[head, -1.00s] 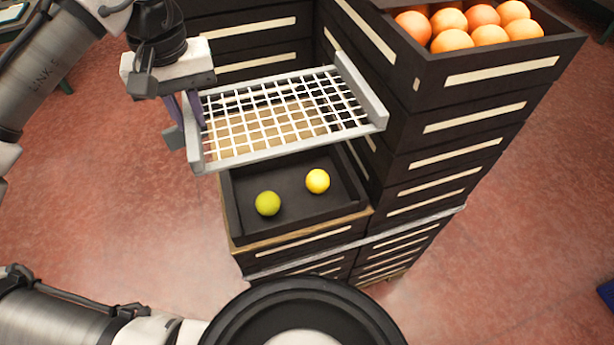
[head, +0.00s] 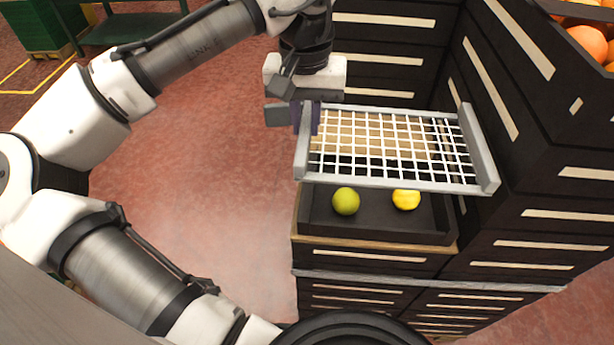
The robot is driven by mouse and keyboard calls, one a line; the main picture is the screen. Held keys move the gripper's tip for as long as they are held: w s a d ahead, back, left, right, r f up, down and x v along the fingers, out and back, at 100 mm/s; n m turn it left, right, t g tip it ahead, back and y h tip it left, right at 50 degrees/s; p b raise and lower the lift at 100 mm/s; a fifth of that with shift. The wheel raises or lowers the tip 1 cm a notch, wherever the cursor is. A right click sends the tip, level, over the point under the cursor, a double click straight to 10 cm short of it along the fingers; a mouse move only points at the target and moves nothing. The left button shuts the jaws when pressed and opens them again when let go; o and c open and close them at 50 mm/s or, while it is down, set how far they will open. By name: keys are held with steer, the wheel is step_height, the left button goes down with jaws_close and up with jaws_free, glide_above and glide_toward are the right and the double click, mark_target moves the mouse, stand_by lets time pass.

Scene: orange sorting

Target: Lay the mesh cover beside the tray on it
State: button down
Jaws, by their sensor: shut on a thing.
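The mesh cover (head: 385,183) is a white wire grid with grey side rails. My gripper (head: 307,118) is shut on its left rail and holds it out to the right, roughly level, above the tray. The black tray (head: 375,228) sits on the low crate stack and holds a green fruit (head: 346,201) and a yellow fruit (head: 406,199). The cover appears raised over the tray, apart from its front rim. It hides the tray's back part.
Tall black crate stacks stand behind and to the right, close to the cover's right rail. The right stack's top crate (head: 560,85) holds oranges (head: 590,42). A green table (head: 125,28) stands at the far left. Red floor (head: 215,150) is clear on the left.

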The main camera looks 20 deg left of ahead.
steer(key=shift+f+b, duration=4.5)
steer(key=shift+f, duration=0.85)
steer(key=shift+f, duration=0.3)
steer(key=c, duration=1.4)
jaws_free()
steer(key=shift+o, duration=0.2)
steer(key=shift+r, duration=0.1)
step_height(320, 180, up, 13)
steer(key=shift+f, duration=0.2)
